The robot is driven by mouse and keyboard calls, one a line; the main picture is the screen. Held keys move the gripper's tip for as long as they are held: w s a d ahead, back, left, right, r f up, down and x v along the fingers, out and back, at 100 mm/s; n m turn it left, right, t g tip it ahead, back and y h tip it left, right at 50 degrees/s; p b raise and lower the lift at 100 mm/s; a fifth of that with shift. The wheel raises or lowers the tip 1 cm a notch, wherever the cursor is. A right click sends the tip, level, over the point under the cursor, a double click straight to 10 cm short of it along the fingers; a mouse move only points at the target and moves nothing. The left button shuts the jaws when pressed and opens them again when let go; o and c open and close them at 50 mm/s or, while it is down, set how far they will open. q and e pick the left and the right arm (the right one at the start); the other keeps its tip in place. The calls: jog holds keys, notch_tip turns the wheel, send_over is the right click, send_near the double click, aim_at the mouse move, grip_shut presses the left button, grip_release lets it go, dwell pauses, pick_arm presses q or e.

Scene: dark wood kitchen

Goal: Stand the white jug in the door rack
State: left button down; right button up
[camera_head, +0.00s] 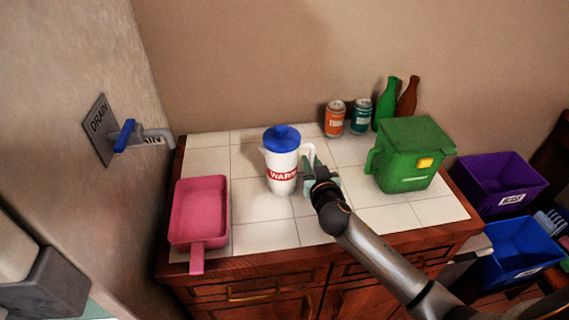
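The white jug (282,178) stands upright on the white tiled counter, with a blue lid and a red label. Its handle (309,152) is on its right side. My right gripper (318,182) is at the handle, close against the jug's right side. The arm hides part of the gripper, and I cannot tell whether the fingers are closed on the handle. No door rack is visible. My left gripper is not in view.
A pink pan (200,212) lies left on the counter (265,236). A green bin (409,155) stands right. A drain tap (150,135) juts from the left wall.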

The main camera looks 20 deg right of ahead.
aim_at(313, 153)
grip_shut()
dwell(0.9)
jog(key=shift+r, duration=0.5)
notch_tip(313, 153, up, 3)
jog(key=shift+f, duration=0.2)
jog(key=s+a+r, duration=0.3)
jog(key=s+r, duration=0.2)
jog(key=s, duration=0.1)
jog(key=s+a+r, duration=0.4)
jog(key=s, duration=0.3)
jog(key=shift+s+a+f+n+y, duration=0.7)
jog(key=shift+f+y, duration=0.1)
jog(key=shift+y, duration=0.15)
jog(key=shift+s+a+f+n+y, duration=0.6)
jog(key=shift+s+f+n+y, duration=0.15)
jog(key=shift+y, duration=0.2)
jog(key=shift+w, duration=0.15)
